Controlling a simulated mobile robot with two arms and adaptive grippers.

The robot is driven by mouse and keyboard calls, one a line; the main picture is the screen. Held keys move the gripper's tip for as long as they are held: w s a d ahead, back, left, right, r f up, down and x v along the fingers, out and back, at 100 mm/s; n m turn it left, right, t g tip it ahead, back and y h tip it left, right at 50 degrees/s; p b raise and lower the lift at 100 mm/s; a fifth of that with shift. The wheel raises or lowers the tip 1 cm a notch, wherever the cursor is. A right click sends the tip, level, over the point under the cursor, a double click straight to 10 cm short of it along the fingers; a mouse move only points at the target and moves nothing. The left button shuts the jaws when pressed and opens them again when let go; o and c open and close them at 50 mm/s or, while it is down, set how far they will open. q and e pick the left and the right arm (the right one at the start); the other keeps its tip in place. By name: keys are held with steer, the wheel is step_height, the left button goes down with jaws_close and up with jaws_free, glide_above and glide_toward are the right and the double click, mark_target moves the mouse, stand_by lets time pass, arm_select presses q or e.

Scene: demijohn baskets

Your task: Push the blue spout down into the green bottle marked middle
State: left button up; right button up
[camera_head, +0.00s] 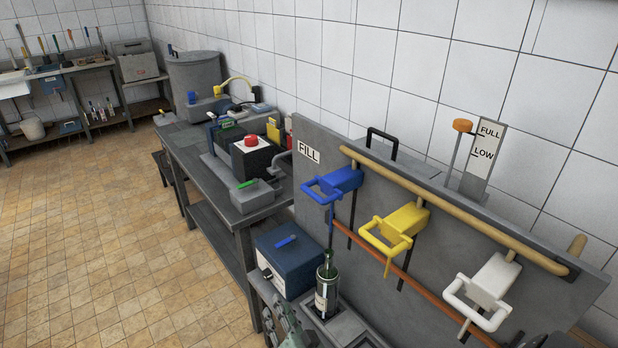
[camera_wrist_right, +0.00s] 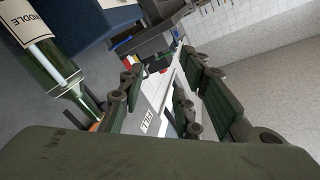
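The blue spout (camera_head: 338,184) is mounted on the grey panel, left of the yellow one. Its thin tube hangs down to the mouth of the green bottle (camera_head: 327,285); I cannot tell how far it goes in. The bottle stands upright on a grey stand (camera_head: 348,328). In the right wrist view the bottle (camera_wrist_right: 52,58) is at the upper left, its label partly cut off but ending in "IDDLE". My right gripper (camera_head: 284,320) is low, left of the bottle. Its fingers (camera_wrist_right: 160,65) are apart with nothing between them. My left gripper is not in view.
A yellow spout (camera_head: 397,228) and a white spout (camera_head: 487,290) share the panel (camera_head: 460,243). An orange-red rail (camera_head: 410,281) runs below them. A blue box (camera_head: 288,262) stands close left of the bottle. A grey bench (camera_head: 205,170) extends behind; tiled floor is open at left.

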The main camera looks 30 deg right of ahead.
steer(key=w+d+r+m+t+h+p, duration=0.1)
steer(key=w+d+r+m+t+h, duration=0.15)
steer(key=r, duration=0.85)
steer(key=m+g+h+p, duration=0.1)
steer(key=m+h+p, duration=0.1)
steer(key=m+h, duration=0.6)
glide_toward(313, 192)
steer(key=w+d, duration=0.1)
steer(key=w, duration=0.1)
steer(key=shift+m+y, duration=0.25)
steer(key=p+x, duration=0.1)
steer(key=x, duration=0.2)
steer(key=p+x, duration=0.1)
steer(key=x, duration=0.3)
steer(key=shift+s+d+r+p, duration=0.1)
steer(key=shift+s+r+p, duration=0.1)
steer(key=shift+p, duration=0.15)
steer(key=shift+w+d, duration=0.2)
steer(key=shift+w, duration=0.1)
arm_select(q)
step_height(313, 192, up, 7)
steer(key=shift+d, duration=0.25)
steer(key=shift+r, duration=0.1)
arm_select(e)
steer(key=shift+c, duration=0.4)
jaws_close()
